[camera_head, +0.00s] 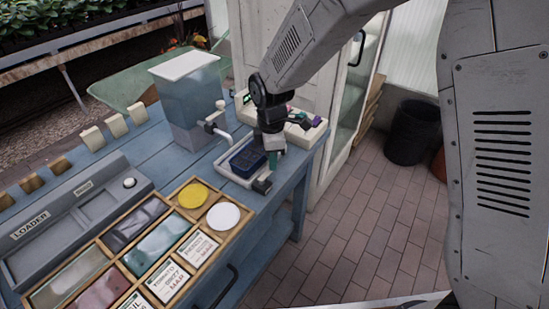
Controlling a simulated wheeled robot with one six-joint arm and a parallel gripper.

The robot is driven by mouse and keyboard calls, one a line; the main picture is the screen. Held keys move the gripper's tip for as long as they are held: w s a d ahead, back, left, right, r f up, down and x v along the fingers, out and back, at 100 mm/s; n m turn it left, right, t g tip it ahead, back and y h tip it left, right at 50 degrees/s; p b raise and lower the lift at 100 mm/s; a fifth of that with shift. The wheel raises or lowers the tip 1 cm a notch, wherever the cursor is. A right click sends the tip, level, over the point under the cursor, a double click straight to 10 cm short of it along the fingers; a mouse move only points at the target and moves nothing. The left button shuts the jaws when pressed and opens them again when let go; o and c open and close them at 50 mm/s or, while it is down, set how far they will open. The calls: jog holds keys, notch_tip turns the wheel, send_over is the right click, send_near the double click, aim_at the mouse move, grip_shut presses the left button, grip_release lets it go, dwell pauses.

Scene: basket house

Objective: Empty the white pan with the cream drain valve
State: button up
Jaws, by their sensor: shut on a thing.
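A white pan (223,168) sits near the right end of the blue bench, with a dark blue tray or insert (248,158) inside it. My gripper (272,148) is over the right side of the pan, pointing down. It is shut on a small green piece (272,161), which shows just below the jaws; what this piece belongs to is hard to tell. A small dark block (262,186) is at the pan's front right corner. I cannot make out a cream drain valve; my gripper hides part of the pan's right side.
A clear tank (190,105) with a white lid and tap (216,121) stands left of the pan. Behind my gripper is a cream unit (312,134) with coloured pieces. A wooden divided tray (170,245) and a grey loader (75,220) fill the left bench. Brick floor lies right.

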jog(key=shift+a, duration=0.1)
jog(key=o, duration=1)
notch_tip(320, 180, up, 8)
jog(key=shift+f, duration=0.1)
